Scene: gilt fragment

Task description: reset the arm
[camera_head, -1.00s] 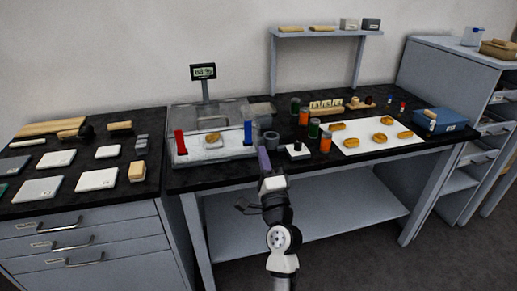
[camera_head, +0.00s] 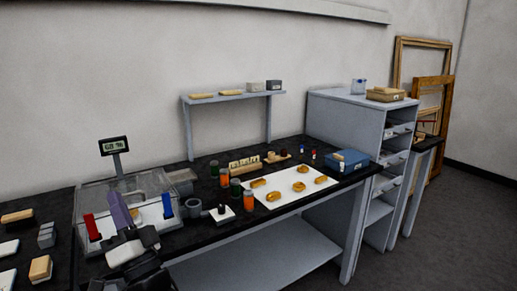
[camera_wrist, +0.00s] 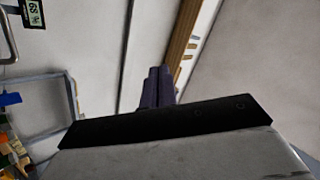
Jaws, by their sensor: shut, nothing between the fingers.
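My gripper (camera_head: 121,211) is at the lower left of the head view, in front of the scale tray with the red and blue posts. Its purple fingers point up and are closed together with nothing between them. The fingers (camera_wrist: 158,87) also show in the wrist view, pressed together against a background of pale wall and a wooden strip. My gripper hides part of the tray behind it. I cannot tell from the head view how close it is to the tray.
The black bench (camera_head: 215,234) holds a white sheet (camera_head: 272,203) with several gilt pieces, orange and green jars, and a blue box (camera_head: 347,162). A shelf (camera_head: 232,97) stands behind. A grey cabinet (camera_head: 345,118) and wooden frames (camera_head: 431,100) are at the right.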

